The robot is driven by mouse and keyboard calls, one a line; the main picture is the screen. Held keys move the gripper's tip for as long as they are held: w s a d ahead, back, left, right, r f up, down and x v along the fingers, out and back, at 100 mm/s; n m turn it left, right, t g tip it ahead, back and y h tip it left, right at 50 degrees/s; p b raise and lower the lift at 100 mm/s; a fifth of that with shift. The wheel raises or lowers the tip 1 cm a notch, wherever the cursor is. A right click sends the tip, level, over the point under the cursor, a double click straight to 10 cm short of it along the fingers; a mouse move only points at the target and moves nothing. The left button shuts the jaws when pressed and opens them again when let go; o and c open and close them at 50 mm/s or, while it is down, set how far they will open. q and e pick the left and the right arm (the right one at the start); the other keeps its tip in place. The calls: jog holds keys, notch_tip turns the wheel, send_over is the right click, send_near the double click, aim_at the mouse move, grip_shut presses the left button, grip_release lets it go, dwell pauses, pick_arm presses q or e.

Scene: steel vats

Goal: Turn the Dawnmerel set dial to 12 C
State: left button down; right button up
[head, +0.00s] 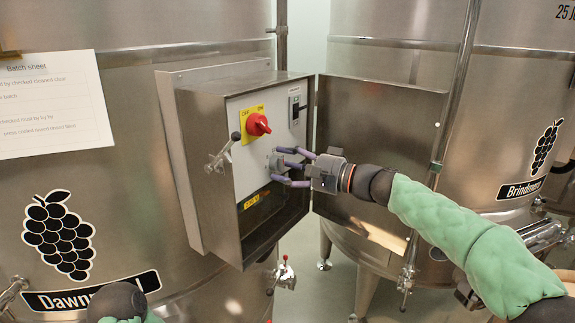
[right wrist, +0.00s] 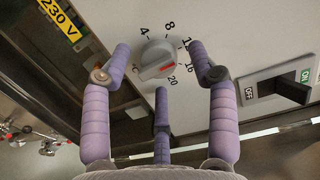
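The grey set dial (right wrist: 158,60) sits on the light panel inside the open control box of the Dawnmerel vat. Numbers 4, 8, 16 and 20 show around it; the 12 is partly hidden by a finger. Its red mark lies on the lower right side, toward 16, though the exact reading is unclear. In the head view the dial (head: 275,161) is partly behind my fingers. My right gripper (right wrist: 160,58) is open, with purple fingers spread on both sides of the dial and a third finger below. It also shows in the head view (head: 287,166). My left gripper is out of view.
A red rotary switch (head: 258,125) on a yellow plate sits above the dial. An OFF/ON rocker (right wrist: 282,89) is to the dial's right in the wrist view. The open box door (head: 375,125) stands behind my right forearm. A handle (head: 222,155) is at the box's left edge.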

jog(key=c, duration=1)
jog(key=shift+m+b, duration=0.4)
jog(key=shift+b, duration=0.1)
jog(key=o, duration=1.2)
jog(key=shift+c, duration=0.2)
jog(key=v, duration=1.2)
jog(key=shift+f, duration=0.15)
